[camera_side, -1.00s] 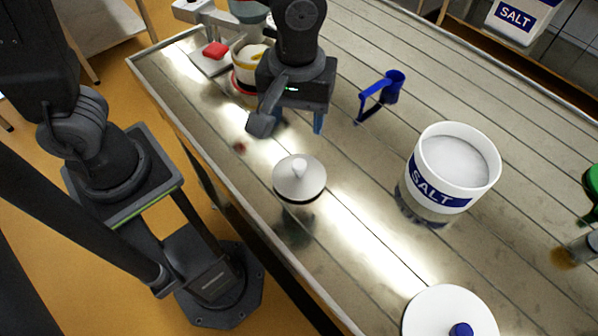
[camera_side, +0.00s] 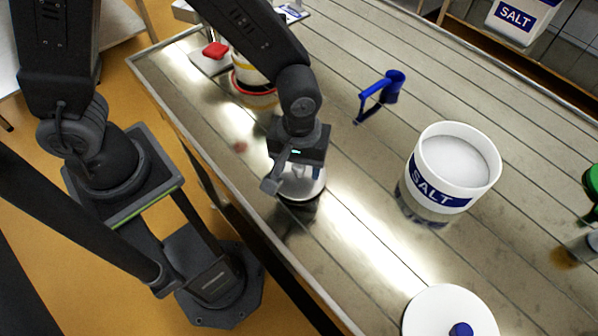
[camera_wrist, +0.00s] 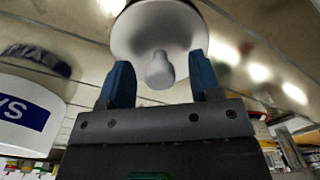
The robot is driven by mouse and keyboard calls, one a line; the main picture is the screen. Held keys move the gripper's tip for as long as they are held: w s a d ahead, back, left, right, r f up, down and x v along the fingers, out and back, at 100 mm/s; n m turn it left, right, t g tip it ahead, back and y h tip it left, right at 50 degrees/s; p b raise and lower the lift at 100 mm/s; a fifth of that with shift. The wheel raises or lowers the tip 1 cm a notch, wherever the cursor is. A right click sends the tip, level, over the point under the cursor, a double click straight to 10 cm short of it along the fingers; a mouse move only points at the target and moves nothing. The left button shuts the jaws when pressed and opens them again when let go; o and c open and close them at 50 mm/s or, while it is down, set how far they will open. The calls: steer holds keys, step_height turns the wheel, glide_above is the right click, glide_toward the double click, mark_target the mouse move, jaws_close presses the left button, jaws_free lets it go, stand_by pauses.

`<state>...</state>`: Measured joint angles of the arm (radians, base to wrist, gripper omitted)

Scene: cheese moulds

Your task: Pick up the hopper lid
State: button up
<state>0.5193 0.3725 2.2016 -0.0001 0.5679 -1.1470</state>
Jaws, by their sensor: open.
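The hopper lid, a pale grey disc with a small knob, lies on the slatted metal table; its edge (camera_side: 312,190) shows below my gripper (camera_side: 299,170) in the side view. In the wrist view the lid (camera_wrist: 135,32) fills the top middle, and its knob (camera_wrist: 159,70) appears between the two blue fingertips of my gripper (camera_wrist: 162,76). The fingers are apart, with visible space on both sides of the knob. How far the fingertips reach down along the knob is hard to tell. My gripper hides most of the lid in the side view.
A white salt tub (camera_side: 448,168) stands to the right. A blue scoop-like tool (camera_side: 382,92) lies behind. A white lid with a blue knob (camera_side: 440,308) is at the front right. A red-based container (camera_side: 243,75) stands back left. The table between lid and tub is clear.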

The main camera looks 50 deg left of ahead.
steer(key=shift+c, duration=0.3)
jaws_close()
stand_by(0.3)
steer(key=shift+r, duration=0.1)
